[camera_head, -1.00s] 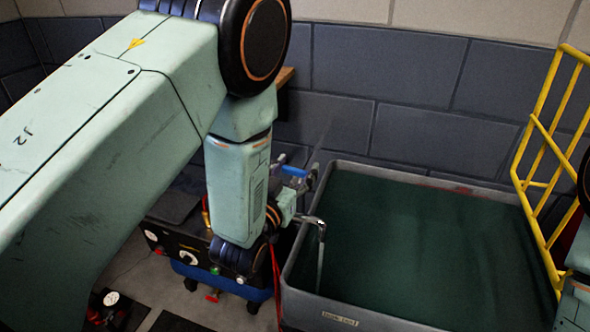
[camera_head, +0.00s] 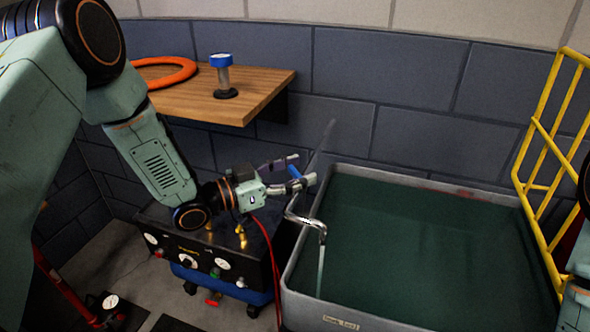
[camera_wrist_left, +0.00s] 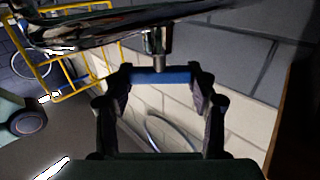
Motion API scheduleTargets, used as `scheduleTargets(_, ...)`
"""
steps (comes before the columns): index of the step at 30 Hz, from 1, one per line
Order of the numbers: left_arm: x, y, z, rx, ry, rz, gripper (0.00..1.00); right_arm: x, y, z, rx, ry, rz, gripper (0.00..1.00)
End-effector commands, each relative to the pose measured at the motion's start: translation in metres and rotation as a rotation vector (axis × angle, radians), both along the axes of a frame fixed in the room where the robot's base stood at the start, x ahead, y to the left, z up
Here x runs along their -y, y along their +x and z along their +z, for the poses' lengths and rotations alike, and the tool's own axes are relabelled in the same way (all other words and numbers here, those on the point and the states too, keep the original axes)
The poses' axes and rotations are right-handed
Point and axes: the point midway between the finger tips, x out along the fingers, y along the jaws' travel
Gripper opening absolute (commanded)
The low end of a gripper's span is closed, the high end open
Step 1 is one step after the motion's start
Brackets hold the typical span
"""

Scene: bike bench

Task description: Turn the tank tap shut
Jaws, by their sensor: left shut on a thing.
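The tank tap has a curved chrome spout (camera_head: 304,219) that hangs over the near left rim of the grey tank (camera_head: 292,296). A thin pale stream falls from its end into the dark green water. The tap's blue handle (camera_head: 294,172) sits above the spout, slanted. My left gripper (camera_head: 300,171) reaches it from the left and is shut on it. In the left wrist view, the blue handle (camera_wrist_left: 162,77) lies across between the two dark fingertips (camera_wrist_left: 161,80), with a metal stem behind it. My right gripper is out of view.
A black machine (camera_head: 245,262) with gauges stands left of the tank. A wooden shelf (camera_head: 190,104) on the wall holds an orange ring (camera_head: 187,79) and a blue-topped stand (camera_head: 224,78). A yellow railing (camera_head: 533,150) rises at the tank's right.

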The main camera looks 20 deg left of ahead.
Motion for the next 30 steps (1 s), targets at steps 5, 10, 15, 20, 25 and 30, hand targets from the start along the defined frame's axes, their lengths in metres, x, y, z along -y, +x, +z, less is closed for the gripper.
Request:
scheduleTargets(5, -0.001, 0.002, -0.001, 0.003, 0.005, -0.154, 0.26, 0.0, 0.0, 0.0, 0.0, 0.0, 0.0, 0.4)
scheduleTargets(10, 0.0, 0.002, -0.002, 0.003, 0.006, -0.316, 0.26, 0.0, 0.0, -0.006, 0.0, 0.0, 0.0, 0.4)
scheduleTargets(15, 0.0, 0.002, -0.004, 0.003, 0.007, -0.473, 0.26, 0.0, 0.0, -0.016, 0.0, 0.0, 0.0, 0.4)
scheduleTargets(20, 0.001, 0.001, -0.004, 0.0, 0.006, -0.601, 0.26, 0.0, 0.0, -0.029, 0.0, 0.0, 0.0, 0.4)
scheduleTargets(25, 0.001, 0.001, -0.004, 0.0, 0.004, -0.705, 0.26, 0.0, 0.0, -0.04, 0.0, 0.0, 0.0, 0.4)
scheduleTargets(30, 0.002, 0.0, -0.004, -0.002, 0.003, -0.776, 0.26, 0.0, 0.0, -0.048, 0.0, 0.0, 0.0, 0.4)
